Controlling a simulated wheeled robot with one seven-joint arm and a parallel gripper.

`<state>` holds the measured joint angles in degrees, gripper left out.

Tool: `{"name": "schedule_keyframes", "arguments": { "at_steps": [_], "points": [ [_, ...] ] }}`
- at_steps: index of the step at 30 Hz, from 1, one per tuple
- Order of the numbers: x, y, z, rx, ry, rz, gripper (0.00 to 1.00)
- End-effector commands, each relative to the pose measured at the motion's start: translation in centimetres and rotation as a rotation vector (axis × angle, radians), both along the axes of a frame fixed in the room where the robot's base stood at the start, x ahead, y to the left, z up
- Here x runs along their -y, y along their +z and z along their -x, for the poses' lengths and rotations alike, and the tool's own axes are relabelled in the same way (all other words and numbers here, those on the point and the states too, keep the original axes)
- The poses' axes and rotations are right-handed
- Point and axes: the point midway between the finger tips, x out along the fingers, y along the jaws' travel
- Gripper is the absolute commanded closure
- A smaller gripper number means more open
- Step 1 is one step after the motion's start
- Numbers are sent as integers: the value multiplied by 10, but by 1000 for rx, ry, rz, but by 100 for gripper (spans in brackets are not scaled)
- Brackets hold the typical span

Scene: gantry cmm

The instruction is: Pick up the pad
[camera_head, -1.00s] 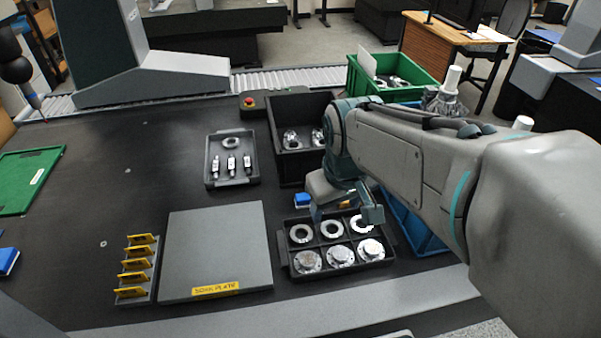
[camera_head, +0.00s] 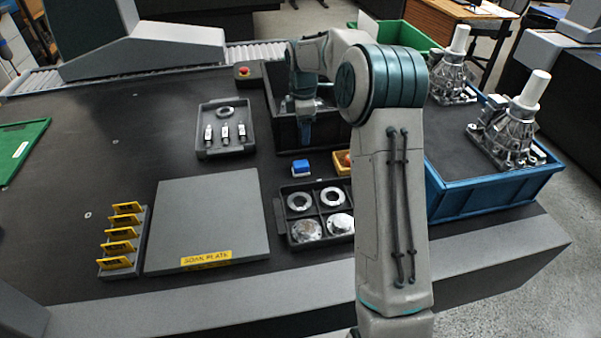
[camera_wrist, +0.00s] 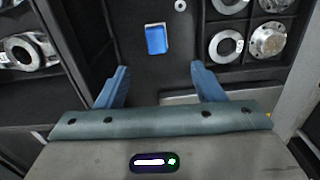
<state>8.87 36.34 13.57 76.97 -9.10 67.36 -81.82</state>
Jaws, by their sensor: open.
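The pad is a small blue block with a white edge (camera_head: 300,168), lying on the dark table between the soak plate and the black bin. In the wrist view the pad (camera_wrist: 156,39) lies ahead of the fingertips, roughly centred between them and apart from both. My gripper (camera_wrist: 160,78) is open with nothing between its blue fingers. In the head view my gripper (camera_head: 304,128) hangs at the black bin's near side, beyond the pad. Part of it is hard to make out against the dark bin.
A black divided tray (camera_head: 281,230) with metal rings and flanges stands nearer, partly hidden by my arm. The black bin (camera_head: 281,136) is behind the pad. A small yellow bin (camera_head: 342,170) is close right of the pad. The soak plate (camera_head: 208,215) lies left.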

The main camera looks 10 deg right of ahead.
Motion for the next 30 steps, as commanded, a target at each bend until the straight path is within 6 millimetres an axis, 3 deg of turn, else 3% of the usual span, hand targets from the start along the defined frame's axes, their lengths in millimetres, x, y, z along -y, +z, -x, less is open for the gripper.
{"name": "schedule_keyframes", "arguments": {
  "at_steps": [5, 15, 26, 30],
  "points": [
    [1, -19, -9, -9, 45, -7, 38],
    [1, -82, -9, -10, 47, -7, 38],
    [1, -108, -9, -9, 46, -7, 38],
    [1, -129, -8, -11, 46, -6, 38]
  ]
}}
